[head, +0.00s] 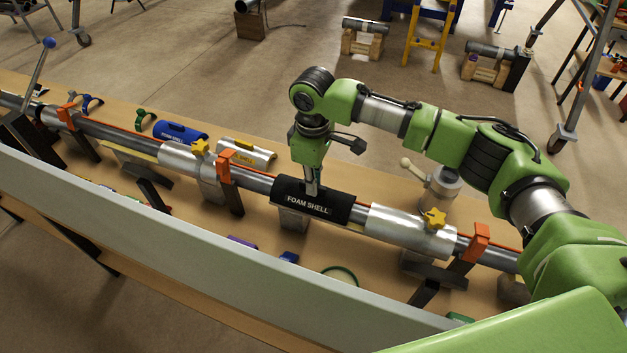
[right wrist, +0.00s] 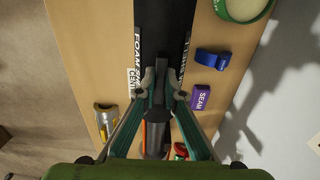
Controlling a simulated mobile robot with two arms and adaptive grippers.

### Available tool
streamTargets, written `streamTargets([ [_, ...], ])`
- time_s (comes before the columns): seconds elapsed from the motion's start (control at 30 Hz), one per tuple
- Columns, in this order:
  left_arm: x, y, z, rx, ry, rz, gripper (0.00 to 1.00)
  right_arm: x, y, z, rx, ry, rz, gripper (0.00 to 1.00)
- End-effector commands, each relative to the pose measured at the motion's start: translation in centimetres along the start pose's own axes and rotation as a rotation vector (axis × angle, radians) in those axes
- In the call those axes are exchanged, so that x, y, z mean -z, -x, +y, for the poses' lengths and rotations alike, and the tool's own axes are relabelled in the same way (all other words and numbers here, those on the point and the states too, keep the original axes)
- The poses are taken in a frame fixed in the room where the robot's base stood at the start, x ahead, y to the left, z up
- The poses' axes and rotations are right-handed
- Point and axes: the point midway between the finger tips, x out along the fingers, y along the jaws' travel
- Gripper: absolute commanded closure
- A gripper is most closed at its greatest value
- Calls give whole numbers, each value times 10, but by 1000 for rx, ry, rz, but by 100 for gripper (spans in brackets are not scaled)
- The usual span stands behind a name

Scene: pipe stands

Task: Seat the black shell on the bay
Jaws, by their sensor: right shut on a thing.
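The black shell (head: 318,206), marked "FOAM SHELL", lies along the pipe (head: 258,182) between two silver-clad stretches. Its right end is close beside the right silver sleeve (head: 395,226). A pale yellowish strip shows below that end; the bay beneath is mostly hidden by the shell. I cannot tell whether the shell touches the pipe or hangs just above it. My right gripper (head: 313,190) points down and is shut on the shell's raised middle grip. In the right wrist view, the fingertips (right wrist: 160,82) close on the black shell (right wrist: 163,25). My left gripper is not in view.
A blue shell (head: 180,132) and a silver shell (head: 247,153) lie behind the pipe. Orange clamps (head: 476,242) and yellow knobs (head: 434,219) stand up along it. A purple block (right wrist: 201,97) and a blue piece (right wrist: 212,59) lie on the table in front. A pale beam (head: 200,235) runs along the front.

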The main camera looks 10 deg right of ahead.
Motion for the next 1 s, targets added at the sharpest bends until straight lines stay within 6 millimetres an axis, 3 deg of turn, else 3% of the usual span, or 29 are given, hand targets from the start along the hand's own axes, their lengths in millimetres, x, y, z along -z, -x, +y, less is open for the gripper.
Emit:
streamTargets([
  [0.2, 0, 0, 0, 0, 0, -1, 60, 0, -4, 0, 0, 0, 0, 100],
  [0.3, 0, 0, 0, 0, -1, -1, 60, 0, -4, 0, 0, 0, 0, 72],
  [0.73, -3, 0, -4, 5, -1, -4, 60, 1, 3, 0, -1, 0, 2, 72],
  [1.0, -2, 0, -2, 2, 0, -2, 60, 1, 53, 1, -3, 1, 4, 72],
])
